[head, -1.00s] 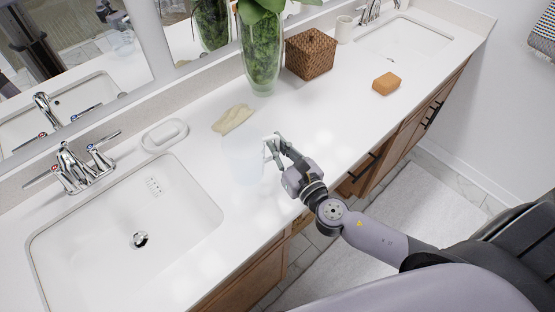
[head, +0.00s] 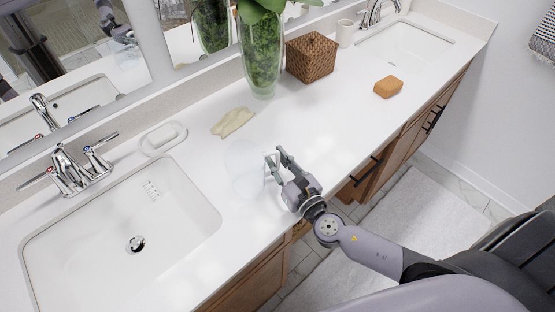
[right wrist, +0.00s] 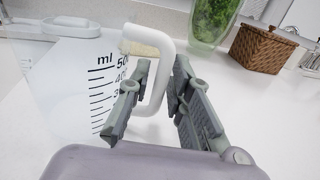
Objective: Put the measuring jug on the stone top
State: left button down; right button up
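The measuring jug (head: 248,185) is pale and see-through and hard to make out against the white stone top (head: 330,130). It appears to stand upright on the stone, right of the left basin. In the right wrist view the jug (right wrist: 75,95) shows black ml marks and a white handle (right wrist: 158,50). My right gripper (head: 275,155) is beside the jug on its handle side. Its fingers (right wrist: 157,76) are spread, with the handle between or just beyond them; I cannot tell whether they touch it. My left gripper is not directly in view.
The stone right of the gripper is clear.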

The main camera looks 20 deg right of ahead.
jog(key=shift+o, duration=0.7)
jog(key=shift+r, duration=0.2)
jog(key=s+b, duration=0.1)
jog(key=s, duration=0.2)
jog(key=s+d+b, duration=0.1)
jog(key=s, duration=0.3)
jog(key=s+b, duration=0.1)
jog(key=s, duration=0.2)
jog(key=shift+s+d+f, duration=0.2)
jog(key=shift+s+d+r, duration=0.1)
jog(key=shift+s+r, duration=0.1)
jog(key=shift+s, duration=0.6)
